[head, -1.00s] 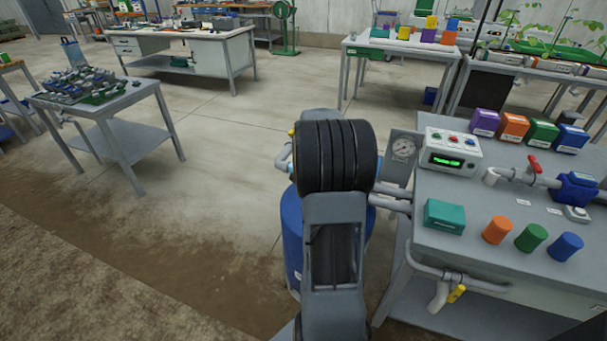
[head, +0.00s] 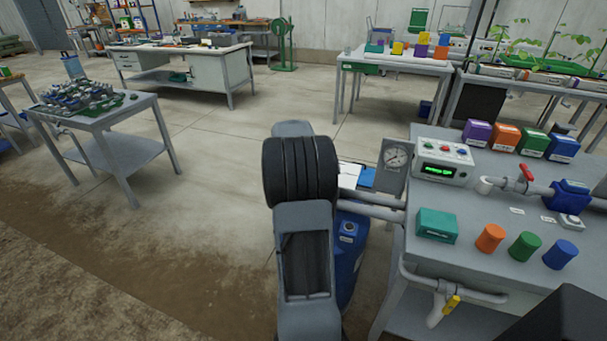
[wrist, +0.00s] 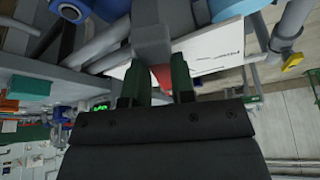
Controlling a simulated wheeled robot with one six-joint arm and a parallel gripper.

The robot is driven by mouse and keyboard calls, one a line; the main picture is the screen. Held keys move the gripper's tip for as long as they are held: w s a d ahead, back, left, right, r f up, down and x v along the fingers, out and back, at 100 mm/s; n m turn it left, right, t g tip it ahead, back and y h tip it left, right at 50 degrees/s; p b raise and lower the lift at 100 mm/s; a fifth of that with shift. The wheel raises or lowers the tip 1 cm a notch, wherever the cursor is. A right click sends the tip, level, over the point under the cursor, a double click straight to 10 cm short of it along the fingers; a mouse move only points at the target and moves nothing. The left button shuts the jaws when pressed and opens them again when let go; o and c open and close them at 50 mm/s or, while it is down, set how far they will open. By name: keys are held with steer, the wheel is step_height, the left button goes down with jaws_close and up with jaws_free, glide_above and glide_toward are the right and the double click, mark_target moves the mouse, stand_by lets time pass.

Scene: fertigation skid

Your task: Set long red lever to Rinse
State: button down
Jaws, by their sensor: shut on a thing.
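In the wrist view my gripper (wrist: 160,88) has its two dark green fingers closed around a red piece (wrist: 162,75), which looks like part of the long red lever. Only a small bit of red shows between the fingers. A grey block (wrist: 152,38) is just beyond it. A white plate (wrist: 215,50) with small dark print lies behind the fingers; I cannot read which mark says Rinse. In the head view my arm hides the gripper and the held lever.
The skid bench (head: 470,215) at right carries a control box (head: 442,162), a valve with a short red handle (head: 527,173) and coloured containers. A pressure gauge (head: 395,157), a blue tank (head: 348,245) and a yellow-handled valve (head: 451,304) are close by.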

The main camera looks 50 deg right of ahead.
steer(key=c, duration=1)
jaws_free()
steer(key=shift+o, duration=0.2)
steer(key=shift+r, duration=0.1)
steer(key=p+v, duration=0.1)
steer(key=v, duration=1.2)
steer(key=shift+r, duration=0.3)
steer(key=s+a+f+n+t+y+p, duration=0.1)
steer(key=a+f+n+y+p, duration=0.15)
steer(key=a+n, duration=0.9)
steer(key=s+a+r+n+t+p, duration=0.1)
steer(key=s+a+n+p, duration=0.1)
steer(key=a, duration=0.5)
steer(key=s+a+r+n+t+y+p, duration=0.1)
steer(key=s+a+r+n+p, duration=0.1)
steer(key=a, duration=0.6)
steer(key=s+a+r+n+t+y+p, duration=0.1)
steer(key=s+a+r+n+p, duration=0.1)
steer(key=a, duration=0.6)
steer(key=shift+s+a+n+p, duration=0.25)
steer(key=shift+s+n+p, duration=0.4)
steer(key=shift+s+p, duration=0.5)
